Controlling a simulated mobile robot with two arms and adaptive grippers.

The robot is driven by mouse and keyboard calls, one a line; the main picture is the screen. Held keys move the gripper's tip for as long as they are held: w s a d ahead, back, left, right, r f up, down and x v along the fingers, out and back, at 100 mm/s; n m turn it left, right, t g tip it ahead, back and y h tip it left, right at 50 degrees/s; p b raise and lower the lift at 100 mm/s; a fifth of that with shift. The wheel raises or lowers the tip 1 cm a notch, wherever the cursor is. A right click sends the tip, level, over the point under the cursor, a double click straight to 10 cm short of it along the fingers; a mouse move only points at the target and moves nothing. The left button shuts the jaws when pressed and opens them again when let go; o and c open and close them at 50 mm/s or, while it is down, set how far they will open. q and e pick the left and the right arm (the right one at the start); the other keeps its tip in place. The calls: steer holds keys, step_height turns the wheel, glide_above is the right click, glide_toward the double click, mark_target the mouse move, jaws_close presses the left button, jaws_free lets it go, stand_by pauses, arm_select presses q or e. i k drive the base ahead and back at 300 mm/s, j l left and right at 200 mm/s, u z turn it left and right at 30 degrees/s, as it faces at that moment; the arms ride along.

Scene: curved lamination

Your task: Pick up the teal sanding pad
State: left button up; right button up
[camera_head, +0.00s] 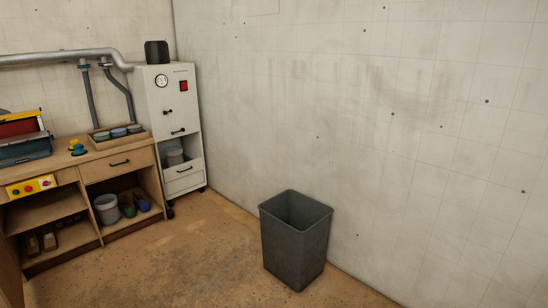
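A small teal object, probably the sanding pad (79,151), lies on the wooden workbench top (110,166) at the left of the head view. It sits near the front edge of the bench, just left of a shallow wooden tray. A small yellow object (73,143) is right behind it; I cannot tell whether they touch. Neither of my grippers is in view.
The shallow wooden tray (103,146) holds several round discs. A white cabinet (168,100) stands right of the bench. A grey bin (296,245) stands by the wall. The floor (190,250) before the bench is clear.

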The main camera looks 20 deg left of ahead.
mark_target(79, 151)
steer(key=i+j+u, duration=0.45)
steer(key=i+u, duration=0.95)
steer(key=i+l+u, duration=0.15)
steer(key=i+u, duration=0.35)
steer(key=i+j, duration=0.1)
steer(key=i, duration=2)
steer(key=j+u, duration=0.05)
steer(key=j, duration=0.05)
